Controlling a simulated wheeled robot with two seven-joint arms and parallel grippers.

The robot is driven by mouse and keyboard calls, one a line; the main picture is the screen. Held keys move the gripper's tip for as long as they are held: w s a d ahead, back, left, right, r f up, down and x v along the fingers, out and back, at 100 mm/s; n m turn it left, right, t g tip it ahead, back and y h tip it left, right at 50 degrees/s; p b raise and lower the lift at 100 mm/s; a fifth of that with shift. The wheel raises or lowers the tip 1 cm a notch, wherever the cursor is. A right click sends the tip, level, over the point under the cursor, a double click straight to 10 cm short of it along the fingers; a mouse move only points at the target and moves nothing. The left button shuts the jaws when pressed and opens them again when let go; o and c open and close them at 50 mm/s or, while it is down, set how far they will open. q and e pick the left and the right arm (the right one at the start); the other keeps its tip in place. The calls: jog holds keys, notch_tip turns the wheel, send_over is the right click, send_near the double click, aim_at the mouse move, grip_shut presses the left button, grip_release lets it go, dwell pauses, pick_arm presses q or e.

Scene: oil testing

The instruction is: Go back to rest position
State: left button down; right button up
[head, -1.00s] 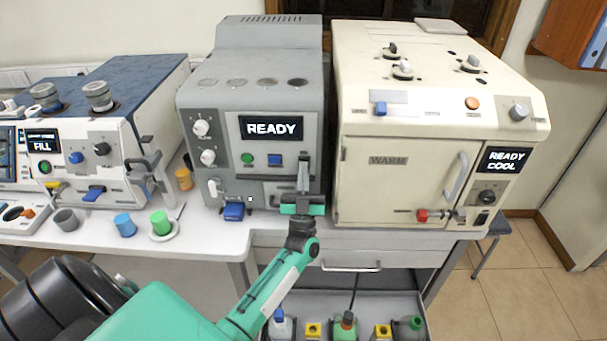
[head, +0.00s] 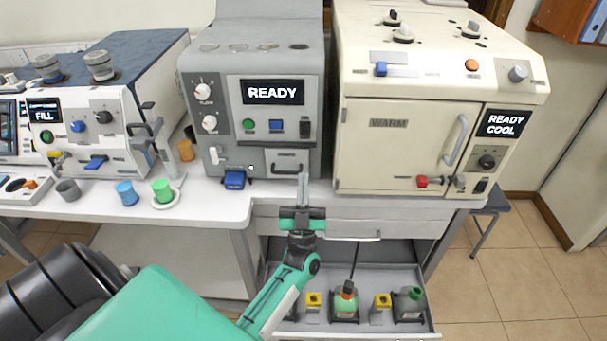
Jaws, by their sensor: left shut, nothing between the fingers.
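My left gripper (head: 304,186) is shut and empty. It points up and away, in front of the grey machine (head: 282,62) with the READY screen and just over the front edge of the bench. My left arm reaches in from the lower left, green with a black wrist. The right gripper is not in view.
An open drawer (head: 431,327) below the bench holds several bottles, with my left arm over its left part. A cream oven (head: 395,155) stands at right. Grey, blue (head: 126,193) and green (head: 162,190) cups stand at left.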

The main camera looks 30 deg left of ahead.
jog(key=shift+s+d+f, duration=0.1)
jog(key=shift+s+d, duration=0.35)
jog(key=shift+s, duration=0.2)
